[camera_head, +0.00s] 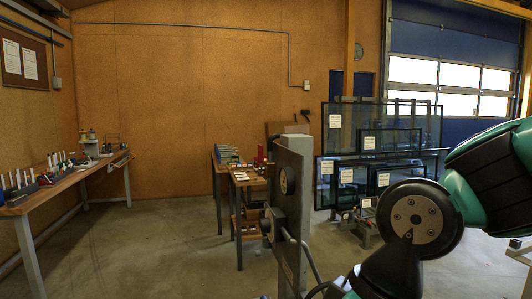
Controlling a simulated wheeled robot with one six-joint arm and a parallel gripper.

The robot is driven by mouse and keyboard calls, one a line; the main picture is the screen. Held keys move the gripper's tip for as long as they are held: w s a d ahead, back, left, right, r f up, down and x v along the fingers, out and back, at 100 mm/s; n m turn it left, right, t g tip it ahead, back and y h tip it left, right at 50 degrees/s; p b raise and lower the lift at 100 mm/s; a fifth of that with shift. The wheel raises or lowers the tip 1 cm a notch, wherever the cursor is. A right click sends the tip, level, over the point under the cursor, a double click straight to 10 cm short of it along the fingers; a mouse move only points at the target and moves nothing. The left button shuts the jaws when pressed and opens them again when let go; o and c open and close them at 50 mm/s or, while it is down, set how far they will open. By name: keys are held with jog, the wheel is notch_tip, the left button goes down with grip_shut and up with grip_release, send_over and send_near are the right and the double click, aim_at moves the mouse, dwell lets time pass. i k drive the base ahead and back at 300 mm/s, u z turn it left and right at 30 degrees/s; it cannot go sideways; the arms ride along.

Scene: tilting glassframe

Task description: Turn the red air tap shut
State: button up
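I cannot make out a red air tap for certain. A small red object (260,154) shows behind the left edge of a grey upright panel (293,170), too small to name. The panel carries a round disc (283,181) and a fitting (268,224) lower on its left face. My teal and black arm comes in from the right and bends down to the bottom edge, right of the panel. My gripper's fingers are not in view, so their opening does not show.
A wooden workbench (60,187) with tools runs along the left. A smaller wooden table (247,178) stands behind the panel. Framed glass panes (380,140) stand at the back right. A dark cable (312,262) hangs beside the panel. The floor (150,240) at left is clear.

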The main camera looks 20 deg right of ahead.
aim_at(261, 158)
jog(key=u, duration=0.5)
jog(key=k, duration=0.55)
jog(key=u, duration=0.8)
jog(key=i, duration=1.95)
jog(key=z, duration=0.95)
jog(key=i, duration=0.8)
jog(key=z, duration=0.5)
